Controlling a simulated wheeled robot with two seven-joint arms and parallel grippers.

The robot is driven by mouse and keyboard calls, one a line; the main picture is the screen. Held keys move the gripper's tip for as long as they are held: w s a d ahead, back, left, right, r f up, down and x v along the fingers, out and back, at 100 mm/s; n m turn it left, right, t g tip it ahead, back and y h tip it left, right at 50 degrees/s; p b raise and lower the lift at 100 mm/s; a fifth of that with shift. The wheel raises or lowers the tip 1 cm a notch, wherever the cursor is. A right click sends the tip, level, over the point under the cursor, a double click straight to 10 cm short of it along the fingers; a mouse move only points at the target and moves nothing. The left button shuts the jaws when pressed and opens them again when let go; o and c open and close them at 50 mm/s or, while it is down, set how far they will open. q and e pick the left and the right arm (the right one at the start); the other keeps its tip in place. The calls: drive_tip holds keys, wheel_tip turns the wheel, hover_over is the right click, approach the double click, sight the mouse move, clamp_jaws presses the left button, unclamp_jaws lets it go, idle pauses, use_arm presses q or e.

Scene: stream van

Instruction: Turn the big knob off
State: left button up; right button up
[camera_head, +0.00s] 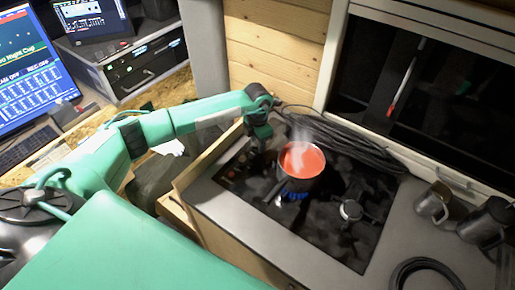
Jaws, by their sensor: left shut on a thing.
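A black gas hob (345,235) is set in a grey worktop. A pot of red liquid (301,162) steams on it, with blue flame (292,196) showing under the pot. My left gripper (261,143) points down at the hob's back left edge, left of the pot. It is shut on what appears to be the big knob, which is mostly hidden by the gripper and too dark to make out. My right gripper is not in view.
A second burner (351,211) is free at the front right. Black cable (345,146) lies behind the hob. Metal mugs (434,202) stand at the right, near a black ring (428,266). A monitor (32,75) and a radio unit (140,65) are at the left.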

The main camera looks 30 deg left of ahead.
use_arm(q)
drive_tip(key=m+b, duration=1)
drive_tip(key=b, duration=0.2)
drive_tip(key=shift+f, duration=0.2)
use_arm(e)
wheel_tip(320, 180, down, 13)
use_arm(q)
drive_tip(key=shift+r+m+b, duration=0.1)
drive_tip(key=shift+m+b, duration=0.6)
drive_tip(key=shift+r+m+b, duration=0.2)
drive_tip(key=shift+m+b, duration=0.7)
drive_tip(key=shift+m, duration=0.2)
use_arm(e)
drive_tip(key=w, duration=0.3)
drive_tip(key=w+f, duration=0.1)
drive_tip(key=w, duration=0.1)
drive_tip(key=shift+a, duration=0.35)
use_arm(q)
drive_tip(key=o, duration=1)
drive_tip(key=shift+c, duration=0.2)
drive_tip(key=shift+r, duration=0.1)
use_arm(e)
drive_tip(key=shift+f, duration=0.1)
